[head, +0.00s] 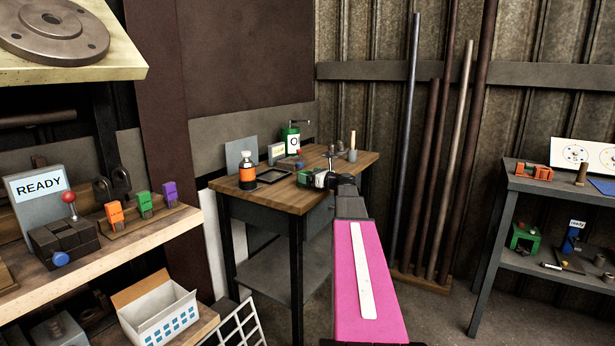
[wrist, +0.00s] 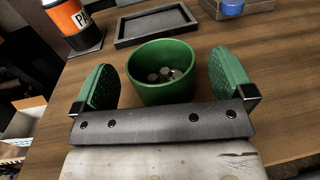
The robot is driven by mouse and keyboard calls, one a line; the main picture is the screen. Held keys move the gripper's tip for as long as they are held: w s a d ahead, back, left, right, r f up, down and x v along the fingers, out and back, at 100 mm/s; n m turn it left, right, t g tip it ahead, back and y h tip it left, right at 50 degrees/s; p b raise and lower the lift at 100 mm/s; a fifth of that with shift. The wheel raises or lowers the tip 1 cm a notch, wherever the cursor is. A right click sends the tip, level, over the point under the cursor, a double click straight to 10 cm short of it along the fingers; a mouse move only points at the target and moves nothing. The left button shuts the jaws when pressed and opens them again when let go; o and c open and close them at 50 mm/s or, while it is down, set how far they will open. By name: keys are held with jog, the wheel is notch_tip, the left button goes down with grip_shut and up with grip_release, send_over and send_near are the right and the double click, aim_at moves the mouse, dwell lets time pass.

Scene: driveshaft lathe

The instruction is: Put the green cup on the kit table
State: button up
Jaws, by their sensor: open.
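The green cup (wrist: 160,88) stands upright on the wooden tabletop (wrist: 275,75) in the wrist view, with several small pale round pieces inside. My gripper (wrist: 163,66) is open, with its two green pads on either side of the cup. A gap shows between the cup and each pad, and nothing is gripped. In the head view my gripper (head: 315,179) is at the front edge of the middle wooden table (head: 293,197); the cup is hard to tell from the green pads there. No table in view is labelled as the kit table.
An orange-labelled dark bottle (head: 247,171) and a flat dark tray (head: 274,176) are beside the cup, with a green canister (head: 291,139) behind. A workbench (head: 110,250) with a READY sign (head: 40,186) is left. A dark two-level table (head: 510,190) is right.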

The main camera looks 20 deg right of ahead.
jog(key=v, duration=1)
jog(key=shift+s, duration=0.15)
jog(key=shift+d, duration=0.1)
